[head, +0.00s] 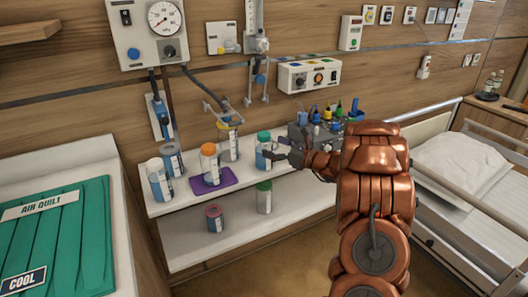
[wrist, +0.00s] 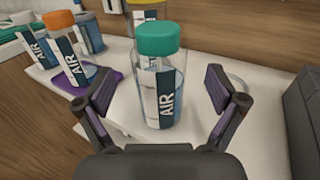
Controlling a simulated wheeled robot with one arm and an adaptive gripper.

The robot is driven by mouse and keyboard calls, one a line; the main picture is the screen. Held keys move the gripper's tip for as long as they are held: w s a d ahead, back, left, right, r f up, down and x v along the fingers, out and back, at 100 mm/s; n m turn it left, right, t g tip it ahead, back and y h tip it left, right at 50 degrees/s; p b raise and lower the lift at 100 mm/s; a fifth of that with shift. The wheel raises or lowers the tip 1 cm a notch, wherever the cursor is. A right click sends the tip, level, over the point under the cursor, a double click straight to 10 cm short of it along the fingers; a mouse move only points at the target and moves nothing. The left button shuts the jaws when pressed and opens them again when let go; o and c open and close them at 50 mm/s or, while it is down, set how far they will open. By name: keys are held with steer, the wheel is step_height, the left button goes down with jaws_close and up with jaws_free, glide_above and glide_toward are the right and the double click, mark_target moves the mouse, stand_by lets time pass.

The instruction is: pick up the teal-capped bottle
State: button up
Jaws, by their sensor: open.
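The teal-capped bottle (head: 263,151) stands upright on the upper white shelf in the head view. It is clear, with a dark label reading AIR. In the wrist view the teal-capped bottle (wrist: 161,75) stands between the open fingers of my gripper (wrist: 161,92), with a gap visible on each side. In the head view my gripper (head: 279,153) reaches in from the right beside the bottle and partly overlaps it. The orange-capped bottle (head: 210,164) stands to the left on a purple tray (head: 226,179).
A green-capped bottle (head: 264,197) and a pink-capped one (head: 214,218) stand on the lower shelf. A bed (head: 455,165) is at right.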

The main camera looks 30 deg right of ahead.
mark_target(263, 142)
steer(key=shift+p+x, duration=0.4)
steer(key=shift+x, duration=1.7)
steer(key=c, duration=1.5)
steer(key=shift+r, duration=0.15)
